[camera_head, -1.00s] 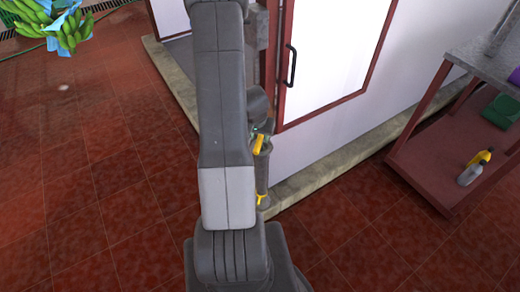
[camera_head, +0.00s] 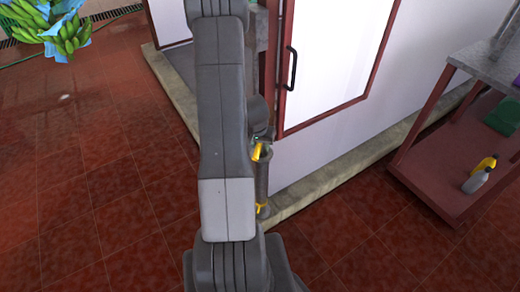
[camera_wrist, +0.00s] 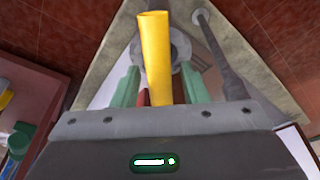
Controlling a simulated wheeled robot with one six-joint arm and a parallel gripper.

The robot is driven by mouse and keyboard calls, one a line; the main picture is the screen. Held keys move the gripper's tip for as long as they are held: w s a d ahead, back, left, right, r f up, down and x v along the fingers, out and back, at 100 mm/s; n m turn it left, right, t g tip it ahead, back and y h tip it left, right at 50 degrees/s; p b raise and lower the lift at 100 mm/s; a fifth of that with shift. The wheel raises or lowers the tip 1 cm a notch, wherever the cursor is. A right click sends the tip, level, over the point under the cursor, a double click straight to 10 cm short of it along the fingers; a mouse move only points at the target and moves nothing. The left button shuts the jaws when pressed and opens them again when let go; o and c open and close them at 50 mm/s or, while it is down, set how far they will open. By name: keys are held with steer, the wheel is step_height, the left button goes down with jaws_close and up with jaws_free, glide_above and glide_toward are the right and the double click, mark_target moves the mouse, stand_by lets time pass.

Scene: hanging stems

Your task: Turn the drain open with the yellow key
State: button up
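The yellow key (camera_head: 257,151) shows at the top of a grey upright drain pipe (camera_head: 262,181), beside the corner of the white-walled room. My arm hides part of both in the head view. In the wrist view the yellow key (camera_wrist: 156,55) is a long bar pointing up the picture, with a round grey fitting (camera_wrist: 180,50) partly behind it. My gripper (camera_wrist: 160,82) has its green fingers on either side of the key, with a visible gap on each side. Whether the key lies fully between the fingertips is hard to tell.
A red-framed door (camera_head: 335,60) with a black handle stands behind the pipe. A low concrete kerb (camera_head: 330,177) runs along the wall. A red shelf unit (camera_head: 430,165) with bottles (camera_head: 480,172) is at right. Bananas (camera_head: 68,38) hang upper left. The tiled floor (camera_head: 90,190) at left is clear.

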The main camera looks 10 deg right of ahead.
jaws_close()
steer(key=shift+r, duration=0.1)
steer(key=shift+r, duration=0.1)
steer(key=shift+w+d+r+p+v, duration=0.15)
steer(key=shift+w+p+v, duration=0.1)
steer(key=shift+p+v, duration=0.8)
steer(key=shift+w+d+p+v, duration=0.15)
steer(key=shift+w+p+v, duration=0.1)
steer(key=shift+p+v, duration=0.85)
steer(key=shift+w+d+r+p+v, duration=0.1)
steer(key=shift+w+p+v, duration=0.1)
steer(key=shift+p+v, duration=0.85)
steer(key=shift+a+r+b, duration=0.1)
steer(key=shift+r+b, duration=0.15)
steer(key=shift+b, duration=0.1)
